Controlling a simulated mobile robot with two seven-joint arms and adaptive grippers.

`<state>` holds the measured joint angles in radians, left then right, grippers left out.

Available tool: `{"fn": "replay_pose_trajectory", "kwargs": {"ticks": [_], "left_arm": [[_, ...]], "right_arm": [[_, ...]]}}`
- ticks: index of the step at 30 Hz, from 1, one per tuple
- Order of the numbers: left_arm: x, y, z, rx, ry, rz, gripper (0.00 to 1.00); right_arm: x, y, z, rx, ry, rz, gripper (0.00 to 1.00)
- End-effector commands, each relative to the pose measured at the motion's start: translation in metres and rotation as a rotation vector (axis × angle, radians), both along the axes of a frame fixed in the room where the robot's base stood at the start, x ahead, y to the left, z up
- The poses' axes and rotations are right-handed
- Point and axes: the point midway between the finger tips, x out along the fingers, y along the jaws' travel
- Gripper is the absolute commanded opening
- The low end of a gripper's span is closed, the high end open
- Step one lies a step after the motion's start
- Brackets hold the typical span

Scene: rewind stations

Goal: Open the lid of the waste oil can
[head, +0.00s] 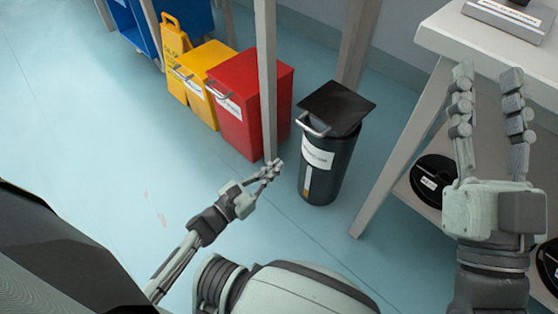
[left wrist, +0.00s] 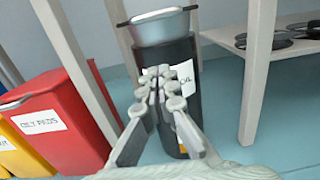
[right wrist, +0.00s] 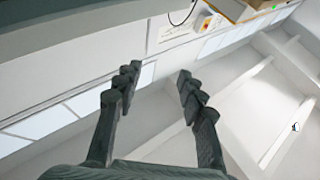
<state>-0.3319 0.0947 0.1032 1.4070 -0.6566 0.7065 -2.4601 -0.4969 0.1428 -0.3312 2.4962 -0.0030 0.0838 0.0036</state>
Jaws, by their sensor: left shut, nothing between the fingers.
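The waste oil can (head: 320,165) is a dark upright cylinder with a white label, standing on the floor. Its black square lid (head: 337,104) lies over the top, with a pale bar handle (head: 312,129) at its front left edge. The lid looks down. In the left wrist view the can (left wrist: 187,58) stands behind my fingers, which hide part of its label. My left gripper (head: 272,168) is shut and empty, left of the can and below lid height, apart from it in the head view. My right gripper (head: 488,78) is open and empty, raised near the table at right.
A red bin (head: 250,100), a yellow bin (head: 205,75) and a yellow floor sign (head: 174,58) stand left of the can. A grey post (head: 266,70) rises between the red bin and can. A white table (head: 440,35) with black reels (head: 432,180) below is at right.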

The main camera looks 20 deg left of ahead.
Motion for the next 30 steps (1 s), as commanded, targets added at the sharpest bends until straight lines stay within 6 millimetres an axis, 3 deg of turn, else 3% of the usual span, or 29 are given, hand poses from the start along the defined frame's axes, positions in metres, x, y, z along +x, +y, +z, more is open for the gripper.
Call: {"fn": "replay_pose_trajectory", "kwargs": {"ticks": [11, 13, 18, 30], "left_arm": [[0.077, -0.027, 0.005, -0.005, -0.001, 0.001, 0.00], [0.077, -0.027, 0.023, -0.001, -0.001, 0.000, 0.00], [0.080, -0.029, 0.038, -0.003, 0.001, 0.001, 0.00], [0.081, -0.029, 0.043, -0.004, 0.002, 0.002, 0.00]], "right_arm": [[-0.001, -0.002, 0.003, 0.010, -0.033, -0.004, 0.40], [0.002, 0.001, -0.001, -0.012, 0.034, 0.002, 0.40], [0.009, 0.003, -0.023, -0.059, 0.149, 0.002, 0.40], [0.012, 0.003, -0.034, -0.080, 0.198, 0.001, 0.40]]}}
